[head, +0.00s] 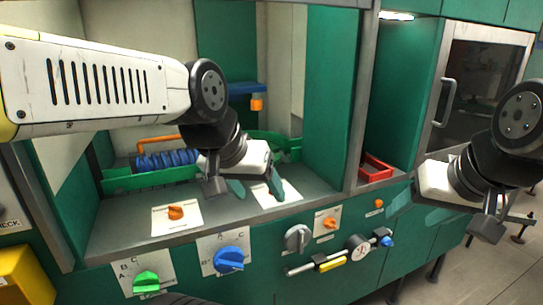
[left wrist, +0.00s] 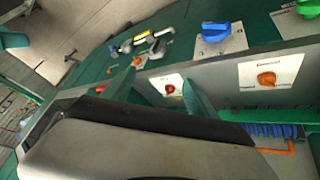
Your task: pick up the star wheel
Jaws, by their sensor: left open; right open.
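I cannot make out a star wheel for certain in either view. My left gripper (head: 259,192) is open, above the grey machine deck (head: 120,238), with its teal fingers apart over a white plate (head: 284,195). In the left wrist view, the fingers of my left gripper (left wrist: 160,98) stand on both sides of a small red knob (left wrist: 169,88) on a white plate. Nothing shows gripped between them. My right gripper (head: 413,205) is open and empty at the right, in front of the green cabinet front. My left arm and hand hide part of the deck behind them.
A blue screw (head: 167,160) and green guide rails (head: 140,183) lie at the back of the deck. An orange knob (head: 176,212) stands on the deck. Green (head: 146,282) and blue (head: 229,258) knobs stick out of the front panel. A red tray (head: 377,172) sits at the right.

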